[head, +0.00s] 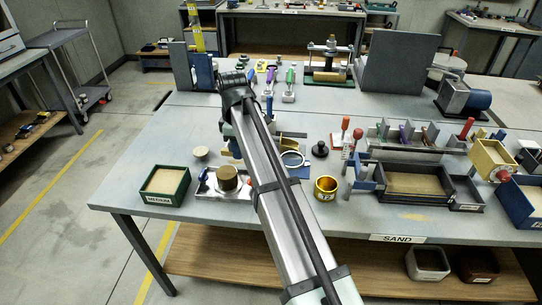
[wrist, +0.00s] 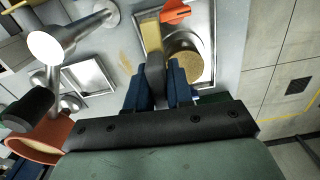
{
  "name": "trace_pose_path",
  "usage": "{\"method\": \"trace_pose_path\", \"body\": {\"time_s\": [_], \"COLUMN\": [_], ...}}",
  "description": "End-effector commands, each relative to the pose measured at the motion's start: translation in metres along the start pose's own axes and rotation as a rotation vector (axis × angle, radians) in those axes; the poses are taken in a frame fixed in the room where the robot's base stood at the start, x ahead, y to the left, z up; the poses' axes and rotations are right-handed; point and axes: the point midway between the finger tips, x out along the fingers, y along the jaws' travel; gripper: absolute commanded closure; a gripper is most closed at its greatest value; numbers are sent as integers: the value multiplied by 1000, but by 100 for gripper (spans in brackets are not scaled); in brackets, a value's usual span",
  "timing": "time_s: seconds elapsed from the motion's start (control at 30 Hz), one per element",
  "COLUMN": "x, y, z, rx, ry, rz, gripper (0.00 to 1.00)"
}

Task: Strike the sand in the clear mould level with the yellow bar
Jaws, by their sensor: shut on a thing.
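The clear mould (head: 228,185) stands on a pale metal tray (head: 213,190) near the table's front left. Brown sand (head: 228,177) shows at its top, and in the wrist view the round sand surface (wrist: 190,66) lies just right of my fingers. My gripper (wrist: 162,88), with blue fingers, is shut on a grey piece from which the yellow bar (wrist: 151,34) seems to extend. The bar's end shows beside the mould in the wrist view; I cannot tell whether it touches the rim. In the head view my arm hides most of the gripper and bar.
A green box of sand (head: 165,184) marked MEDIUM stands left of the tray. A brass cup (head: 326,188) and a dark sand tank (head: 415,183) stand to the right. An orange-handled tool (wrist: 177,12) lies near the mould. Clear tabletop lies at the front.

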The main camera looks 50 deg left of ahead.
Motion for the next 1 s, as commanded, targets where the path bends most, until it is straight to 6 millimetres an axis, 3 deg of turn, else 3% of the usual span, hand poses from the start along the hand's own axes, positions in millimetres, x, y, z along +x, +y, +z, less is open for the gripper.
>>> {"method": "trace_pose_path", "body": {"time_s": [0.1,0.23,1.0], "x": [-3,-3,34], "y": [2,1,0], "z": [-24,-35,-37], "rx": [-38,-58,-62], "ry": [0,0,0], "rz": [0,0,1], "gripper": [100,100,100]}}
